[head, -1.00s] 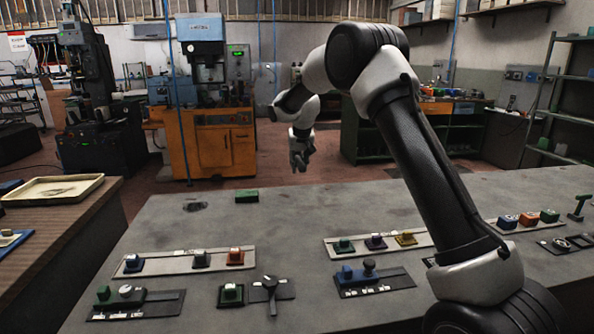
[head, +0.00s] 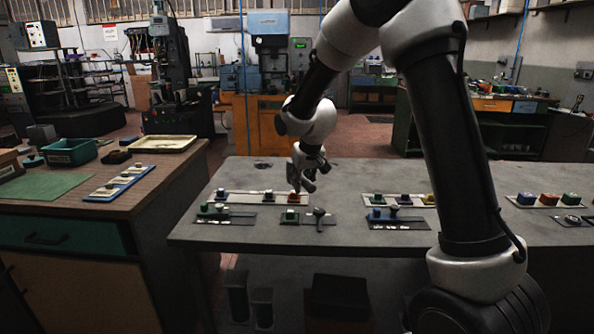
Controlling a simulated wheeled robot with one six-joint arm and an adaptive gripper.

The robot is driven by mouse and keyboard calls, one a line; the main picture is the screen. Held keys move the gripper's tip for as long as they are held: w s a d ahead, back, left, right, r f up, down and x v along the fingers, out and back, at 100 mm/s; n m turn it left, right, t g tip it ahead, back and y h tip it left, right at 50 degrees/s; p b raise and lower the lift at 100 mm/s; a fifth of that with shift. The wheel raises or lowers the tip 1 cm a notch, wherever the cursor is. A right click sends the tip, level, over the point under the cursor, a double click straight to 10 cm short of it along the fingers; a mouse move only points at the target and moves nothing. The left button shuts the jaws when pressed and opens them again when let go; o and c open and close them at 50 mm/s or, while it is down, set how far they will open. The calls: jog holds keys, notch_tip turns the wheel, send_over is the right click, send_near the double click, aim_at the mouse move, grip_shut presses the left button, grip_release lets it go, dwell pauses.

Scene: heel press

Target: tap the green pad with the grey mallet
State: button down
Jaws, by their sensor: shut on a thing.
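My gripper (head: 309,178) is above the back-left part of the grey bench, close over the red button block of a strip. It is shut on a small grey thing (head: 293,174), which looks like the grey mallet; its shape is hard to make out. Several small green pieces show: a green button block (head: 290,217) on a dark square plate at the bench front, and others on the strips. I cannot tell which is the green pad. My gripper is apart from the front green block, behind it. Contact with the red block (head: 293,197) cannot be told.
A dark lever (head: 319,214) stands right of the green block. More button strips (head: 398,200) lie to the right. A wooden side table (head: 110,236) on the left holds a cream tray (head: 163,144), a teal bin (head: 70,151) and a green mat (head: 45,187).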

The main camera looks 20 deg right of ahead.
jog(key=shift+s+a+f, duration=0.25)
jog(key=shift+s+a, duration=0.15)
jog(key=shift+s, duration=0.1)
jog(key=shift+a+n, duration=0.15)
jog(key=shift+n, duration=0.15)
jog(key=shift+w+f, duration=0.1)
jog(key=shift+w, duration=0.05)
jog(key=shift+f, duration=2.6)
notch_tip(320, 180, down, 5)
jog(key=shift+r, duration=2.6)
